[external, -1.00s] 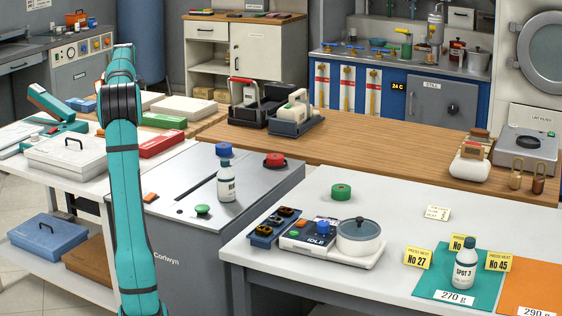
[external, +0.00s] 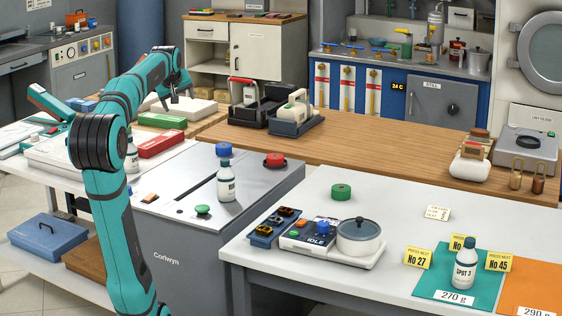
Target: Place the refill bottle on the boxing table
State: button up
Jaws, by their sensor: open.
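One marked SPOT 3 (external: 465,265) stands on the green mat at right. A third (external: 132,156) stands at left, partly hidden by my arm. The white table at left (external: 62,182), with flat boxes on it, looks like the boxing table. My gripper (external: 182,97) is open and empty above the boxes, left of and higher than the blue-capped bottle.
Red (external: 274,160) and green (external: 203,210) buttons stick up from the cabinet. The wooden counter (external: 370,150) has a wide clear middle.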

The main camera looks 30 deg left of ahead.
jog(key=s+d+m+t+h, duration=0.3)
jog(key=s+d+m+t, duration=0.7)
jog(key=s+d, duration=1)
jog(key=shift+d+r+m, duration=0.2)
jog(key=shift+d+m, duration=0.05)
jog(key=shift+m, duration=0.05)
